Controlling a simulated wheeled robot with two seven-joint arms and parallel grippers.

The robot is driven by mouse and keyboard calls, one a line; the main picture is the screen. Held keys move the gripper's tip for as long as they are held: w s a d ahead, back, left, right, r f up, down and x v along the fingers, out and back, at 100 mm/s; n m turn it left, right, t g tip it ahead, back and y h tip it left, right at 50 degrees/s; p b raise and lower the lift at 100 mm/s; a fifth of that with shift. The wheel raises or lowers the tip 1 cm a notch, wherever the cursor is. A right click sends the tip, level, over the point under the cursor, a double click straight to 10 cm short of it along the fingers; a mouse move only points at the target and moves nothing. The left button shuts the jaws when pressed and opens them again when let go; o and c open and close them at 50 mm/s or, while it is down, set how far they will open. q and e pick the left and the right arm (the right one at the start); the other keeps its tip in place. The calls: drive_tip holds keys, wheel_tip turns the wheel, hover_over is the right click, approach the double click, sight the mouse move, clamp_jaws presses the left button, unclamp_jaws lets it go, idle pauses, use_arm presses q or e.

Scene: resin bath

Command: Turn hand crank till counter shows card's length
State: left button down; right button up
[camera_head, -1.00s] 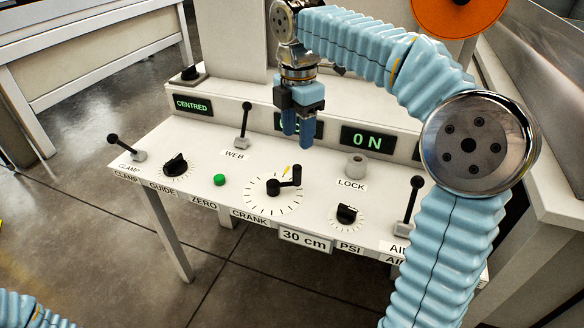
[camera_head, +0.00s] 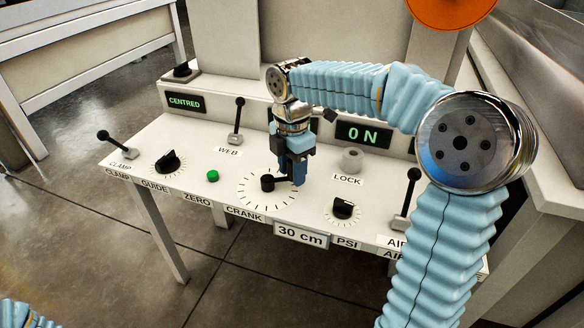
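The black hand crank (camera_head: 267,183) sits at the centre of a ring of tick marks on the white panel, its arm pointing right. My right gripper (camera_head: 292,175) is down at the crank's outer end, fingers pointing down. Its fingers hide the handle knob, so I cannot tell whether they are open around it or shut on it. The card (camera_head: 300,236) on the panel's front edge reads "30 cm". The counter display behind my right gripper is almost wholly covered; its number cannot be read. My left gripper is out of view.
The panel also holds a green ZERO button (camera_head: 212,175), GUIDE knob (camera_head: 167,161), PSI knob (camera_head: 343,208), grey LOCK knob (camera_head: 351,159) and upright WEB lever (camera_head: 236,120). The displays read "CENTRED" (camera_head: 186,102) and "ON" (camera_head: 363,135). My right arm covers the right side.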

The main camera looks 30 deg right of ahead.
clamp_jaws()
drive_tip(key=shift+s, duration=0.1)
